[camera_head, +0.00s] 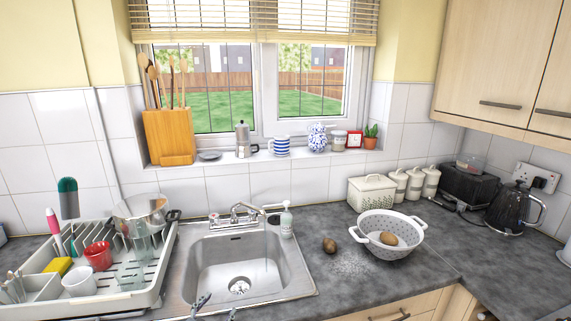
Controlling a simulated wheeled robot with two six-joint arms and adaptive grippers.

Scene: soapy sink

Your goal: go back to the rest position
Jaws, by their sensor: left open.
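My left gripper (214,307) shows only by its fingertips at the bottom edge, in front of the sink (308,284). The fingertips are apart and nothing shows between them. The rest of that gripper and its arm are out of the frame. My right gripper is not in view. The sink basin looks empty, with its drain visible, and the tap (245,212) stands at its back.
A dish rack (160,268) with crockery stands left of the sink. A white colander (388,256) holds a brown potato (388,239); another potato (329,246) lies on the counter (430,280). A soap bottle (286,222) stands behind the sink. The right front counter is clear.

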